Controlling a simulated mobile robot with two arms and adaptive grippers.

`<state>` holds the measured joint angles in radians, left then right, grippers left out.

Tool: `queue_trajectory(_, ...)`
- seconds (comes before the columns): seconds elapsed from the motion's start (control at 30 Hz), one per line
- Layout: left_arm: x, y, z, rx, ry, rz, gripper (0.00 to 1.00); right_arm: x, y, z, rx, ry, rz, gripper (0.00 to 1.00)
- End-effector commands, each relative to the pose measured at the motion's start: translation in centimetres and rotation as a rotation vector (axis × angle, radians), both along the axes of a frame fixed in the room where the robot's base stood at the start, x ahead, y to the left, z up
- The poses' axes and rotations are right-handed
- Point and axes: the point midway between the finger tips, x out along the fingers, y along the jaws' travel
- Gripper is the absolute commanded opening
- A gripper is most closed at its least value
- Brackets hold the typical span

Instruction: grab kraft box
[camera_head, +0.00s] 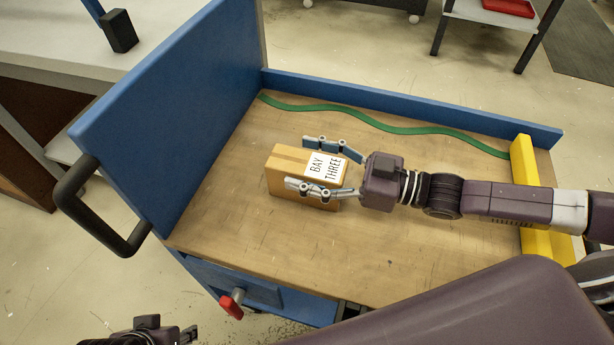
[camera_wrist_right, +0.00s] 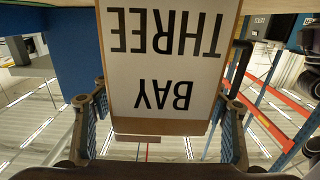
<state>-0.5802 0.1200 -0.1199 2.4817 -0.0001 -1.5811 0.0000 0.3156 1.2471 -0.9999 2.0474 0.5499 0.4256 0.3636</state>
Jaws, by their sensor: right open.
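The kraft box (camera_head: 287,163) is a small brown carton with a white label reading "BAY THREE". It sits on the wooden deck of a blue cart, left of centre in the head view. My right gripper (camera_head: 335,170) is open, with one finger on each side of the box. The box (camera_wrist_right: 165,126) with its label fills the middle of the right wrist view, between the two fingers. I cannot tell whether the fingers touch it. My left gripper (camera_head: 188,334) is at the bottom left of the head view, outside the cart; its jaw state is unclear.
The cart deck (camera_head: 260,255) has a tall blue panel (camera_head: 170,100) with a black handle (camera_head: 90,215) at the left. A low blue rim (camera_head: 420,107) runs along the back. A green wavy strip (camera_head: 385,126) and a yellow block (camera_head: 524,165) lie on the deck.

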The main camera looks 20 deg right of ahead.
Motion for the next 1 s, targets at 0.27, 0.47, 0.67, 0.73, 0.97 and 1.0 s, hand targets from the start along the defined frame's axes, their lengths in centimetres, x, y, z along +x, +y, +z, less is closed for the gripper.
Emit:
queue_trajectory(0.27,0.00,0.01,-0.02,0.000,0.000,0.000,0.34,-0.03,-0.04,-0.01,0.000,0.000,0.000,0.43)
queue_trajectory(0.47,0.01,0.00,-0.02,0.000,0.000,0.000,0.34,-0.03,-0.04,-0.01,0.000,0.000,0.000,0.21)
queue_trajectory(0.67,0.00,0.00,-0.01,0.000,0.000,0.000,0.34,-0.02,0.00,0.23,0.003,-0.004,0.001,0.03)
queue_trajectory(0.73,0.00,0.00,-0.01,0.000,0.000,0.000,0.34,-0.02,0.00,0.22,0.003,-0.004,0.001,0.03)
queue_trajectory(0.97,0.04,-0.01,0.06,0.000,-0.001,0.000,0.34,-0.01,0.00,0.47,0.003,-0.004,0.001,0.03)
queue_trajectory(1.0,0.08,-0.01,0.05,0.000,-0.002,0.000,0.34,-0.02,-0.01,0.64,0.003,-0.004,0.001,0.03)
